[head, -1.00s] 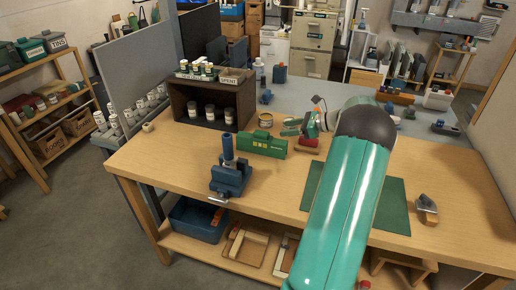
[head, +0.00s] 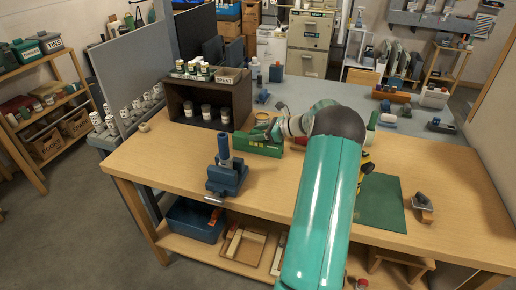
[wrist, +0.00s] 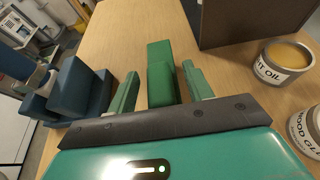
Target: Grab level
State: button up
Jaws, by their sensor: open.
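The green level (head: 258,146), a long block with yellow marks, lies on the wooden workbench in front of the dark cubby shelf. My gripper (head: 268,132) is above and beside it in the head view, partly covering it. In the wrist view the level (wrist: 161,70) appears end-on between the two green fingers of my gripper (wrist: 162,88). The fingers are open, with a gap on each side of it. I cannot tell how far the fingers reach down along it.
A blue vise (head: 227,178) stands left of the level, and shows in the wrist view (wrist: 82,92). The dark shelf (head: 240,98) stands just behind. An oil tin (wrist: 284,62) and a wood glue tin (wrist: 308,130) are close on the right. A green mat (head: 380,205) lies on the right.

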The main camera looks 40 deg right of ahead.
grip_shut()
jog(key=shift+r, duration=0.1)
